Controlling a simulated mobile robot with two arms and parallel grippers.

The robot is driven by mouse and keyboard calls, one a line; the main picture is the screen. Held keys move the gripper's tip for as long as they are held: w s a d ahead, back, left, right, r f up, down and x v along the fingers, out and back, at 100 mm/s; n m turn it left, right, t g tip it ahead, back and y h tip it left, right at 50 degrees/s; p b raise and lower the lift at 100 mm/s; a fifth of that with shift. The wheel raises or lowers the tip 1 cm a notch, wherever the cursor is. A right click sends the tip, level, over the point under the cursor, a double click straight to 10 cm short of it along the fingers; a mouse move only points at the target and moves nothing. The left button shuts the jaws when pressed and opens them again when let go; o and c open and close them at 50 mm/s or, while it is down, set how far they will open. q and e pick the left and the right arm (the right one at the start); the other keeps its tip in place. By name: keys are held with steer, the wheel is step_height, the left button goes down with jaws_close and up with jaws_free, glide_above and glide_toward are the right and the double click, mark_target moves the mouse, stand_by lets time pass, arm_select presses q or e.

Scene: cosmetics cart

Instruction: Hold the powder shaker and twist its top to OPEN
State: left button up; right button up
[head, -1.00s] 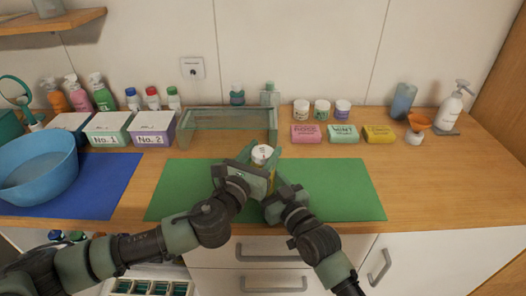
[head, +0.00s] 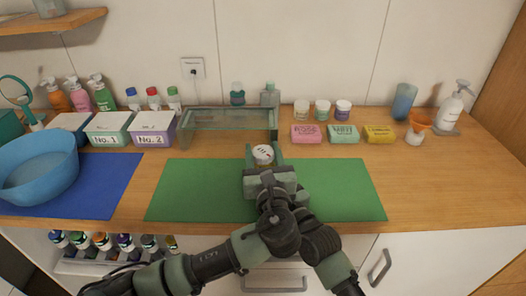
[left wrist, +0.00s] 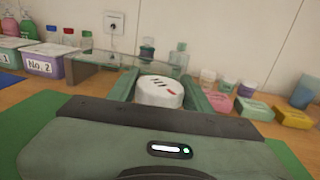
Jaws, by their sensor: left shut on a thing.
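The powder shaker shows only its round white top with dark marks (head: 263,154), over the green mat (head: 190,190). The top also shows in the left wrist view (left wrist: 159,92), between the two green fingers. My left gripper (head: 264,157) reaches in from the front, its fingers on either side of the top, and is shut on the shaker. The shaker's body is hidden behind my gripper. My right arm comes up from the lower right, and its gripper is hidden behind my left one. I cannot tell whether the top has turned.
A clear glass stand (head: 228,118) is just behind the shaker. Boxes No. 1 (head: 107,128) and No. 2 (head: 152,127) and a blue basin (head: 38,170) are at left. Soap bars (head: 343,134) and jars (head: 322,110) are at back right. The mat's right part is clear.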

stand_by(0.3)
arm_select(q)
steer(key=o, duration=1.4)
steer(key=shift+s, duration=0.35)
steer(key=s, duration=0.3)
steer(key=s+d, duration=0.1)
steer(key=s, duration=0.7)
steer(key=shift+s+d, duration=0.1)
steer(key=shift+d, duration=0.2)
